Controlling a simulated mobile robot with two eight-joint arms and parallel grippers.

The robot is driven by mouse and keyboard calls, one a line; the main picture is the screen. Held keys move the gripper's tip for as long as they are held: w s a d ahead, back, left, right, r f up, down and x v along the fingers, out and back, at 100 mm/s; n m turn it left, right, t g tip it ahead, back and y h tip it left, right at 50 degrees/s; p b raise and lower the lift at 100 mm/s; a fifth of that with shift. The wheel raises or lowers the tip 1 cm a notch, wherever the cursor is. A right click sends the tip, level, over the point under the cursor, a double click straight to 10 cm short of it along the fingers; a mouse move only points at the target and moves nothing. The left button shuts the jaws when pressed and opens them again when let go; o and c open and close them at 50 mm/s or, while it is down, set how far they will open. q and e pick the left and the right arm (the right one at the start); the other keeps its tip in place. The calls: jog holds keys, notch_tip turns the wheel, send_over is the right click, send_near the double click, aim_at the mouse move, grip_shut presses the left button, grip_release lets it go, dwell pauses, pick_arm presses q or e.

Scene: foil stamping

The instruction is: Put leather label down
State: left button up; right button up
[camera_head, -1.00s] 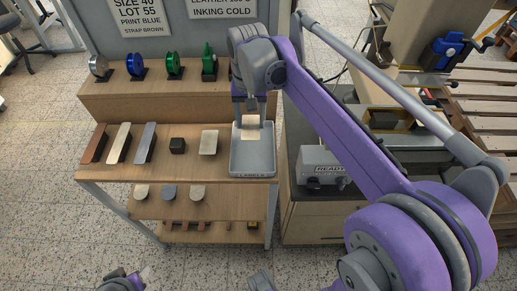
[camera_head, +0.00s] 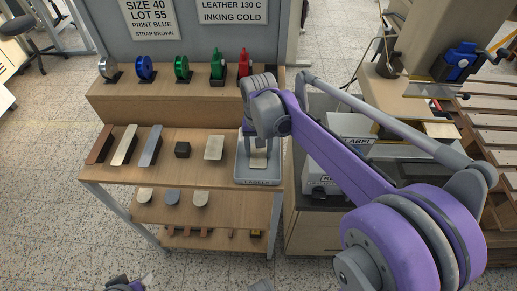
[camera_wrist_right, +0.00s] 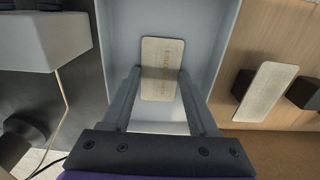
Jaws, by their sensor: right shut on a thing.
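The pale cream leather label (camera_head: 258,159) has faint gold print, visible in the right wrist view (camera_wrist_right: 161,62). My right gripper (camera_head: 257,150) is shut on it; in the wrist view the two grey fingers (camera_wrist_right: 159,82) flank its edges. The label is over the inside of the grey tray marked LABELS (camera_head: 242,172); I cannot tell whether it touches the floor of the tray, which also fills the middle of the wrist view (camera_wrist_right: 114,45). A small purple and grey part at the bottom edge of the head view may be my left arm; its fingers cannot be made out.
A light patch (camera_head: 214,147) and a dark block (camera_head: 182,149) lie left of the tray on the wooden shelf (camera_head: 190,174). Several coloured foil rolls stand on the upper step. A white machine (camera_head: 350,128) stands close on the right.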

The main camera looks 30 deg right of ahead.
aim_at(258, 155)
jog(key=o, duration=1)
jog(key=shift+f, duration=0.2)
jog(key=o, duration=0.4)
notch_tip(258, 155, up, 12)
jog(key=shift+r+p, duration=0.25)
jog(key=shift+p, duration=0.45)
